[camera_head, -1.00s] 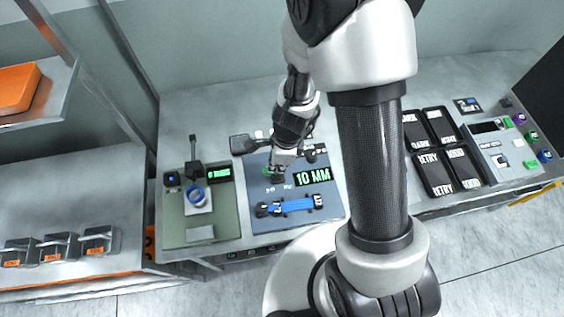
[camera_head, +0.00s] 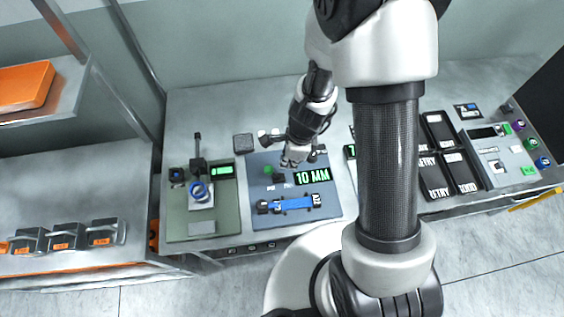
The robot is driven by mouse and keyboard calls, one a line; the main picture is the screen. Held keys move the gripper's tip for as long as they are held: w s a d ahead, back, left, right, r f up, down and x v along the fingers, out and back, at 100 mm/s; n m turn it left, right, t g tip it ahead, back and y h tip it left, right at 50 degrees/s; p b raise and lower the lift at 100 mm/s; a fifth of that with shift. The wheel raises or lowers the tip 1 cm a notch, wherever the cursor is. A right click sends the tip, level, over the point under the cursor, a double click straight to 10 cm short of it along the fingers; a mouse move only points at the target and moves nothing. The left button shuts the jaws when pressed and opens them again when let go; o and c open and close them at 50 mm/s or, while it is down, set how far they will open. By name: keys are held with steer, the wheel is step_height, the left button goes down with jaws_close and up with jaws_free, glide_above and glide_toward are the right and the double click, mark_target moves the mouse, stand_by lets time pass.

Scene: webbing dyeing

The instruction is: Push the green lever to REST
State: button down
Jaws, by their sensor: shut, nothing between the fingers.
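A small green part (camera_head: 268,170), which looks like the green lever, sits on the blue-grey panel (camera_head: 262,221), left of the "10 MM" display (camera_head: 313,176). A dark block (camera_head: 279,178) is just beside it, with two small labels below that are too small to read. My gripper (camera_head: 289,162) points down over the panel, just right of the green part. Its fingers are shut and empty. I cannot tell whether they touch anything, and the lever's exact position is unclear.
A blue clamp-like device (camera_head: 290,204) lies on the panel's front. A green-grey station (camera_head: 175,225) with a blue ring (camera_head: 199,192) stands to the left. A dark square block (camera_head: 243,143) is behind. Black trays (camera_head: 430,178) lie to the right, partly behind my arm.

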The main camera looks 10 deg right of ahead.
steer(key=a+r+p, duration=0.3)
steer(key=r+p, duration=0.1)
steer(key=r, duration=0.5)
steer(key=shift+s+a+p, duration=0.2)
steer(key=shift+a+p, duration=0.15)
steer(key=shift+p, duration=0.05)
steer(key=s+d+r+n+t+b, duration=0.2)
steer(key=s+d+r+n+b, duration=0.15)
steer(key=r+n+b, duration=0.6)
steer(key=s+d+n+t+h+b, duration=0.1)
steer(key=s+d+n+t+b, duration=0.1)
steer(key=s+d+n+b, duration=0.4)
steer(key=s+n+b, duration=0.3)
steer(key=s+n, duration=0.1)
steer(key=shift+s+n+h, duration=0.2)
steer(key=shift+n+h, duration=0.15)
steer(key=shift+h, duration=0.05)
